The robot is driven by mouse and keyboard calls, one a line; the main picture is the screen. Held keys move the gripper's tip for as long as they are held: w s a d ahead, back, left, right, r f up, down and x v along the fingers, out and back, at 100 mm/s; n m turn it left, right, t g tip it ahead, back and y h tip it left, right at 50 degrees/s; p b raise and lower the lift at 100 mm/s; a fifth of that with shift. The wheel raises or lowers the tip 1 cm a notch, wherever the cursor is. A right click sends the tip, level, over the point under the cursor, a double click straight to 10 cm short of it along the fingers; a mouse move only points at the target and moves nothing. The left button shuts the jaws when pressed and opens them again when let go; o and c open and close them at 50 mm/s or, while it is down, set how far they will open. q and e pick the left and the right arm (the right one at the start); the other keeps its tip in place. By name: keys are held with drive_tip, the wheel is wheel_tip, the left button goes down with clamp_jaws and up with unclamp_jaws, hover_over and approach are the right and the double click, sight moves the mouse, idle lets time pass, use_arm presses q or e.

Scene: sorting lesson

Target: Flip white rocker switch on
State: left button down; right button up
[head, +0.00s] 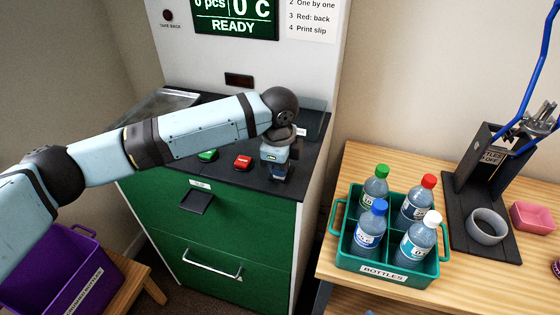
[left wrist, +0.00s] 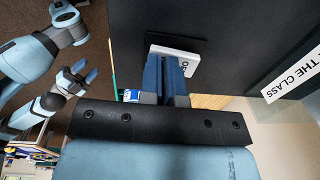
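The white rocker switch (left wrist: 186,57) shows in the left wrist view as a white plate with dark marks on a black surface, just beyond my fingertips. In the head view it is hidden behind my left gripper. My left gripper (head: 277,176) points down at the right part of the machine's black top. In the left wrist view its blue fingers (left wrist: 166,68) are together with nothing seen between them. They overlap the switch plate; I cannot tell whether they touch it. My right gripper (left wrist: 80,74) shows at the left of the left wrist view, open and empty.
A green button (head: 207,155) and a red button (head: 243,162) sit left of my gripper on the black top (head: 305,160). A display (head: 235,18) reads READY. A green crate (head: 388,280) with several bottles stands at right. A purple bin (head: 60,275) is at lower left.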

use_arm(q)
drive_tip(key=shift+f, duration=0.25)
drive_tip(key=shift+w+d+r+p, duration=0.1)
drive_tip(key=shift+w+r+p, duration=0.15)
drive_tip(key=shift+w+p, duration=0.2)
drive_tip(key=shift+w+d+f, duration=0.1)
drive_tip(key=shift+w, duration=0.25)
wheel_tip(320, 180, up, 5)
drive_tip(key=p, duration=0.5)
drive_tip(key=shift+s+r, duration=0.1)
drive_tip(key=shift+r, duration=0.1)
wheel_tip(320, 180, up, 9)
drive_tip(key=b, duration=0.1)
drive_tip(key=shift+s, duration=0.2)
